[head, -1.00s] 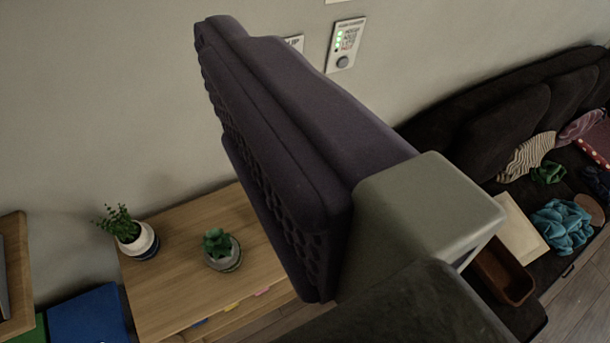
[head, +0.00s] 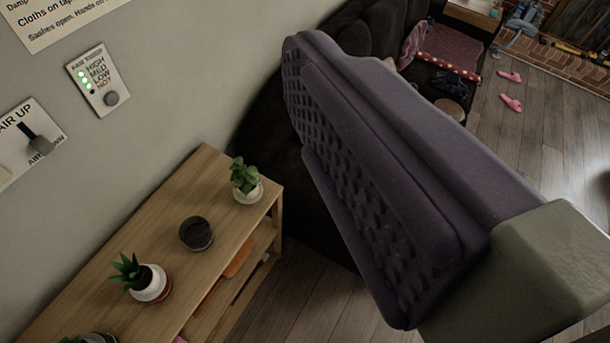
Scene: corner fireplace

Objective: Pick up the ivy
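No plant in view now shows clearly as ivy. A spiky succulent (head: 130,270) in a white and brown pot stands further down-left. A plant (head: 88,339) is cut off at the bottom edge, so its kind is unclear. My gripper (head: 372,170), purple-grey with a dimpled pad, reaches up through the middle right, apart from the plants. I see nothing held, and its opening cannot be made out.
A dark round pot or jar (head: 197,233) stands between the two plants. A wall carries switches and a panel (head: 98,80) behind the shelf. A dark sofa (head: 270,140) is partly hidden behind my gripper. Pink slippers (head: 511,102) lie on open wooden floor (head: 540,150).

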